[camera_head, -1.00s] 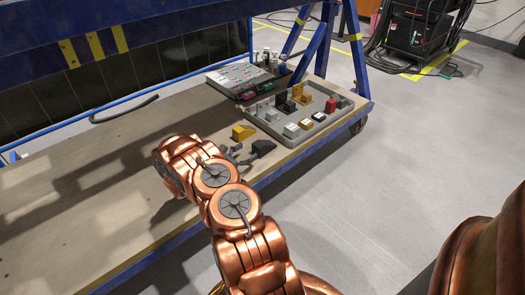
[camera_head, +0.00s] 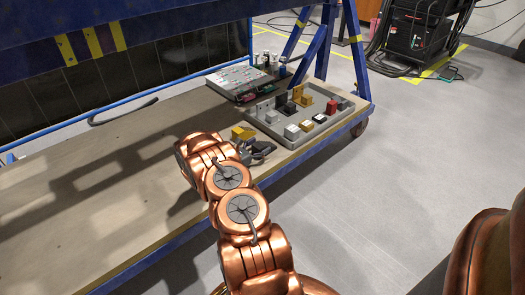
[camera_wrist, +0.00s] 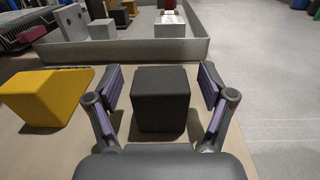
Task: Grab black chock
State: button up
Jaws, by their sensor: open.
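The black chock (camera_wrist: 161,100) stands on the wooden bench top in the wrist view, centred between the two fingers of my gripper (camera_wrist: 161,88). My gripper is open, with one purple-padded finger on each side of the chock and a visible gap to each. In the head view my gripper (camera_head: 258,150) is low over the bench near its front edge, and the chock is hard to make out there behind my arm.
A yellow block (camera_wrist: 42,97) stands just left of my gripper, also in the head view (camera_head: 243,132). A grey tray (camera_head: 283,137) with several blocks lies beyond. A panel (camera_head: 238,80) and small bottles are behind it. The bench's left side is clear.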

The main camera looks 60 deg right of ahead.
jog(key=c, duration=1.4)
jog(key=shift+c, duration=0.3)
jog(key=shift+r, duration=0.1)
